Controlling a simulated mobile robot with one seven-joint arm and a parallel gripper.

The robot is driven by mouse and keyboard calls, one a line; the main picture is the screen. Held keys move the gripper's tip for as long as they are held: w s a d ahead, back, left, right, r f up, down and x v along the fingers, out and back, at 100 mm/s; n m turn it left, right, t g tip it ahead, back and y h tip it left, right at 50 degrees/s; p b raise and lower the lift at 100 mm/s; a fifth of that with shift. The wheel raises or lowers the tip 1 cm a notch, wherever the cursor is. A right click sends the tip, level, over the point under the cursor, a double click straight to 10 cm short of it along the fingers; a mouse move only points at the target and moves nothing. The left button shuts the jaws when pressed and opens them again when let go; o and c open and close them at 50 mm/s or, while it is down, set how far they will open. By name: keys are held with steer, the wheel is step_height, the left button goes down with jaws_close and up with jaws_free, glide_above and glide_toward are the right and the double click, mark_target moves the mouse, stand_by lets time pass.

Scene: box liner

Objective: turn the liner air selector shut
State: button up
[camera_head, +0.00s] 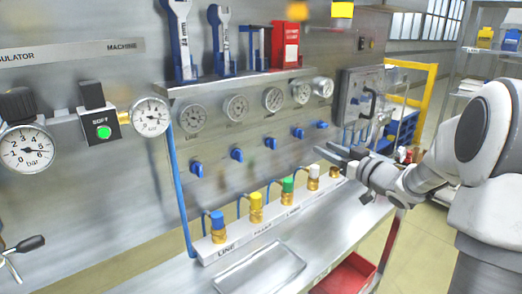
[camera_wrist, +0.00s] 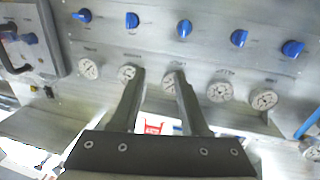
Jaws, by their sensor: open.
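A row of blue selector knobs (camera_head: 237,154) runs along the steel panel below a row of gauges. The leftmost knob (camera_head: 197,169) is above the rail end marked "LINE"; it seems to be the rightmost knob (camera_wrist: 292,48) in the wrist view, where the panel shows upside down. The knobs' own labels are too small to read, so I cannot tell surely which is the liner's. My gripper (camera_head: 328,153) is open and empty, in front of the panel's right part, apart from every knob. Its fingers (camera_wrist: 155,76) point toward the gauges and knobs in the wrist view.
Below the knobs, a white rail (camera_head: 207,250) bears several fittings with coloured caps. A shelf (camera_head: 180,89) with tools and a red box (camera_head: 285,45) is above the gauges. A box with a handle (camera_head: 357,100) is at right. A red bin (camera_head: 350,274) is below the bench.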

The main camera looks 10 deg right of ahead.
step_height(320, 180, down, 3)
steer(key=s+a+n+g+y, duration=0.1)
steer(key=y, duration=0.1)
steer(key=b, duration=0.1)
glide_toward(275, 142)
steer(key=x, duration=0.8)
steer(key=shift+w+a, duration=0.1)
steer(key=shift+w, duration=0.2)
jaws_close()
